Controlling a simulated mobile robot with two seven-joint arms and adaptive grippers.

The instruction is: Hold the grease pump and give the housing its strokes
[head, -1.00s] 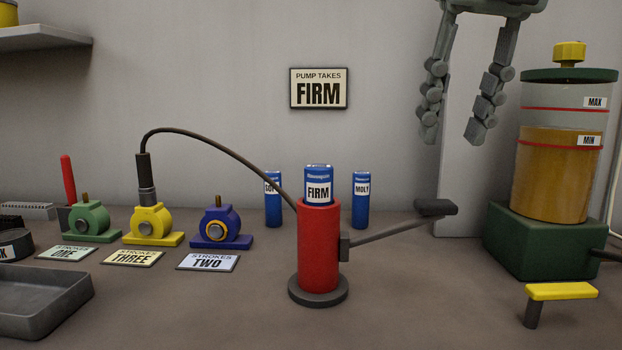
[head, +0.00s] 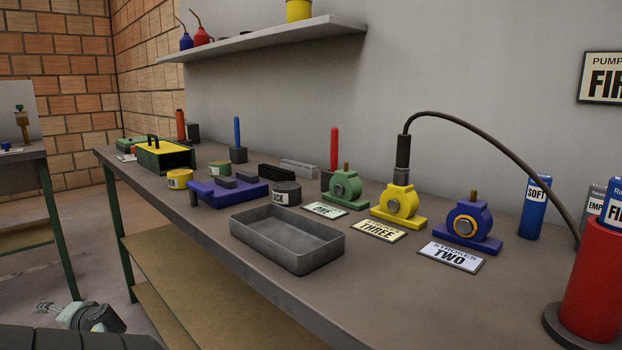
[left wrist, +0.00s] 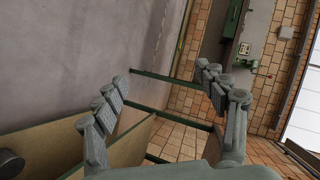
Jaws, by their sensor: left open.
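The red grease pump (head: 592,290) stands at the right edge of the head view, cut off by the frame; its lever is out of view. A blue FIRM cartridge (head: 616,210) sits in its top. Its hose (head: 500,150) arches left to a coupler (head: 402,155) on top of the yellow housing (head: 398,202), behind the STROKES THREE card (head: 378,231). The green housing (head: 345,188) and the blue housing (head: 468,220) stand on either side. My left gripper (head: 48,309) is low, beside the bench and far from the pump. It is open and empty in the left wrist view (left wrist: 163,74).
A grey tray (head: 290,258) lies at the bench's front edge. Cards ONE (head: 326,209) and TWO (head: 451,257) lie before their housings. A blue SOFT cartridge (head: 535,208) stands behind. A purple fixture (head: 225,193) and a green-and-yellow box (head: 163,155) sit farther left. A shelf (head: 270,38) hangs above.

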